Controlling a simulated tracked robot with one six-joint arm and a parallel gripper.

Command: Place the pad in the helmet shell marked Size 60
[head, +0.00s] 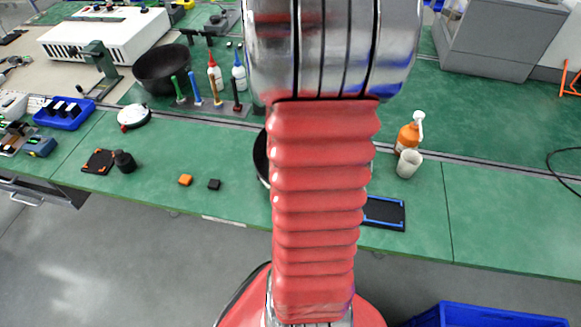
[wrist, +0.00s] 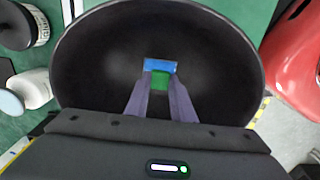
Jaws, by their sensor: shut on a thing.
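In the wrist view, my gripper (wrist: 160,84) is shut on a small pad (wrist: 160,66), which shows a blue part with a green part between the fingertips. The pad appears over the inside of a black, round, open-topped shell (wrist: 85,65). I cannot tell whether it touches the shell's bottom. No size mark is readable on this shell. In the head view, my arm hides the gripper and most of a black shell (head: 261,158) on the bench. Another black bowl-like shell (head: 162,70) stands at the back left, with no mark readable.
Bottles (head: 215,72) and upright coloured tools stand beside the back-left shell. An orange bottle (head: 408,135) and a pale cup (head: 409,163) stand right of my arm. A black blue-edged tray (head: 385,212) lies near the front edge. Orange (head: 185,180) and black (head: 214,184) blocks lie left.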

